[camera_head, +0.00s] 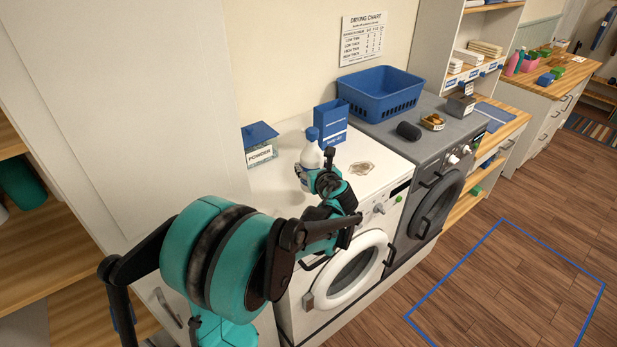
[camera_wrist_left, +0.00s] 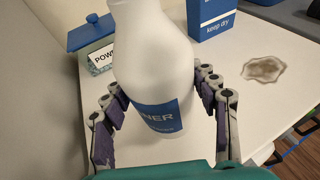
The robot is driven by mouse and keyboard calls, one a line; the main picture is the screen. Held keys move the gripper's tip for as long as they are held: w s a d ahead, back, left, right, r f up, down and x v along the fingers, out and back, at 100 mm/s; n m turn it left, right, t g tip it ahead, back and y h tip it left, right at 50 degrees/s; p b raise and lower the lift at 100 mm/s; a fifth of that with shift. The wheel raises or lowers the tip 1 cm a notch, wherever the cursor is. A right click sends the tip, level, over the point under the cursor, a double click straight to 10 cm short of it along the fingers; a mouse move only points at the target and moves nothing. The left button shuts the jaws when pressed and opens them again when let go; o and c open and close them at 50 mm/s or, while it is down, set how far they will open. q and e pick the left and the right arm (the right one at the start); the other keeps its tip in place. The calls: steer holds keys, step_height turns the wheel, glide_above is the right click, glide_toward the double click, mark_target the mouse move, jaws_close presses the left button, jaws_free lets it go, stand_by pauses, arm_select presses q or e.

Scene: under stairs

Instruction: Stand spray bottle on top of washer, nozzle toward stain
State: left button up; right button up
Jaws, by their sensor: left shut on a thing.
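The spray bottle (camera_head: 311,154) is white with a blue top. It is upright at the washer's top, and the wrist view shows its white body (camera_wrist_left: 155,55) and blue label. My left gripper (camera_head: 317,174) is shut on the bottle, with a finger on each side of it in the wrist view (camera_wrist_left: 165,105). I cannot tell whether its base touches the washer. The nozzle's direction is too small to tell in the head view and out of frame in the wrist view. The brown stain (camera_head: 361,168) is on the white washer (camera_head: 383,172), right of the bottle; it also shows in the wrist view (camera_wrist_left: 264,69).
A powder box with a blue lid (camera_head: 260,146) stands left of the bottle. A blue carton (camera_head: 331,122) stands behind it. The washer top around the stain is clear.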

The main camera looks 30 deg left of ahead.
arm_select(q)
steer(key=shift+a+f, duration=0.4)
steer(key=shift+a, duration=0.15)
steer(key=shift+f, duration=2)
steer(key=shift+s, duration=0.1)
steer(key=shift+b, duration=0.4)
steer(key=o, duration=1.7)
steer(key=shift+f, duration=0.1)
